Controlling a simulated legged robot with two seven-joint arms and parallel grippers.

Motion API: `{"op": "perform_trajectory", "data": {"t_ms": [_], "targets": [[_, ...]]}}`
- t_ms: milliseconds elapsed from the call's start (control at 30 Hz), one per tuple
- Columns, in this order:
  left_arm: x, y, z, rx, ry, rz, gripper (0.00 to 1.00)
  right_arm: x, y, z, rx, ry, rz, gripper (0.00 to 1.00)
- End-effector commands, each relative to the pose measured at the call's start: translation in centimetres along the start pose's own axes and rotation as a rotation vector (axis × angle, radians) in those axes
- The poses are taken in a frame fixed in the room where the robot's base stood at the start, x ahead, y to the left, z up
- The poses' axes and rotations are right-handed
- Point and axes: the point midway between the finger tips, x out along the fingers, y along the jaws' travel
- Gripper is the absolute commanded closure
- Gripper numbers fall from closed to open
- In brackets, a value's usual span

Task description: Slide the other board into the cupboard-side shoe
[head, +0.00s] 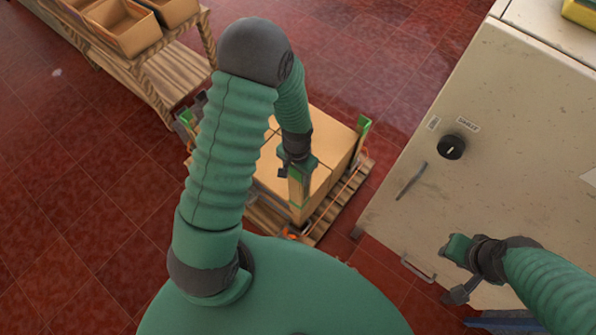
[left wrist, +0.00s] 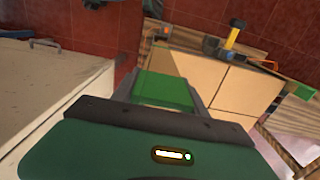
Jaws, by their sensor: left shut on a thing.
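My left gripper (head: 297,166) is shut on a tan board (head: 296,197) with a green top, which stands roughly upright by the near corner of the carton stack. The board's green part (left wrist: 165,90) shows between the fingers in the left wrist view. An orange shoe (head: 290,234) shows low at that near corner of the pallet; I cannot tell whether the board's foot is in it. Another green-topped board (head: 361,128) stands upright at the stack's right corner. My right gripper (head: 453,272) is open and empty in front of the cupboard.
The cartons (head: 325,130) sit on a wooden pallet (head: 346,198). The pale cupboard (head: 480,130), with a black knob and handle, stands close on the right. A wooden rack (head: 150,80) with open boxes stands at the upper left. Red tiled floor lies between them.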

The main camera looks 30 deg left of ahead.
Motion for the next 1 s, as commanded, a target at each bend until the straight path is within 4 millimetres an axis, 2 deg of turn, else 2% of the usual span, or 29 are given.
{"op": "perform_trajectory", "data": {"t_ms": [33, 1000], "targets": [[1.1, 0.0, 0.0, 0.001, 0.0, 0.0, 0.96, 1.0, 0.0, 0.2, 0.0, 0.0, 0.0, 0.68], [11.6, 0.0, -0.1, 0.001, 0.0, 0.0, 0.96, 10.7, 0.0, 2.5, 0.0, 0.0, 0.0, 0.68]]}}
